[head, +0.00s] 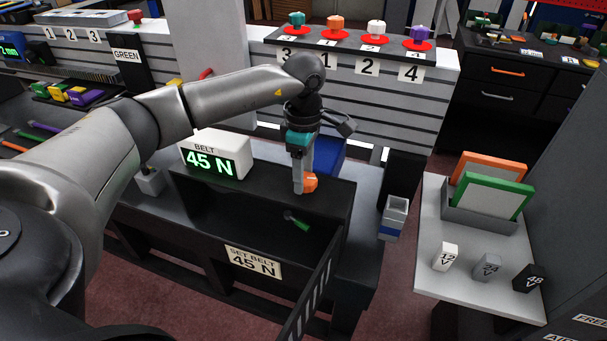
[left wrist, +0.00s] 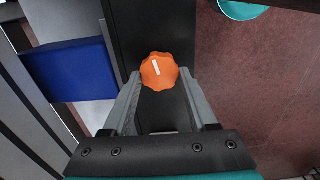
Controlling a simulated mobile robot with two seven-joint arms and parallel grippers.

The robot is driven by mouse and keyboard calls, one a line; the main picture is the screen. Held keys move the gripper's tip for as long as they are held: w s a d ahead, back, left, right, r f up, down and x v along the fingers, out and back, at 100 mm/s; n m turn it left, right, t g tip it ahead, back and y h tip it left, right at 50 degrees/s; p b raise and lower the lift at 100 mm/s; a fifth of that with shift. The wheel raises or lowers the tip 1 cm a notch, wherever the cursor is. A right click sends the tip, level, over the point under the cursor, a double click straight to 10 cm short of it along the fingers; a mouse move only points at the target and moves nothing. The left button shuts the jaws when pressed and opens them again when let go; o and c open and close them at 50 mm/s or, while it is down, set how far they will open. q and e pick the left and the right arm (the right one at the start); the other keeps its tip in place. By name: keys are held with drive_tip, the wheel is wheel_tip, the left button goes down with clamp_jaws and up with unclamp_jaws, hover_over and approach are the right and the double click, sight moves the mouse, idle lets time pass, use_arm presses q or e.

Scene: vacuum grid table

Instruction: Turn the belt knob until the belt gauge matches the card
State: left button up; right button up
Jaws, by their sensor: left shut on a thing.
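The belt gauge (head: 213,158) is a white box with a black screen that reads 45 N in green. The card (head: 253,262) on the front of the black bench reads SET BELT 45 N, the same value. The belt knob (head: 311,182) is orange and scalloped; it also shows in the left wrist view (left wrist: 159,71) with a white mark tilted slightly left of upright. My left gripper (head: 303,187) reaches down from above and is shut on the knob, with a finger on each side. My right gripper is not in view.
A green-handled tool (head: 297,220) lies in the open black bin below the knob. A blue block (head: 330,155) stands behind it. A white side table (head: 430,235) at right holds small voltage blocks and framed panels. A shelf with numbered red discs stands behind.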

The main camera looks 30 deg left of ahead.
use_arm(q)
drive_tip(key=shift+r+m, duration=0.15)
drive_tip(key=shift+m, duration=0.15)
drive_tip(key=o, duration=1.4)
wheel_tip(320, 180, up, 15)
drive_tip(key=shift+r, duration=0.1)
drive_tip(key=shift+s, duration=0.1)
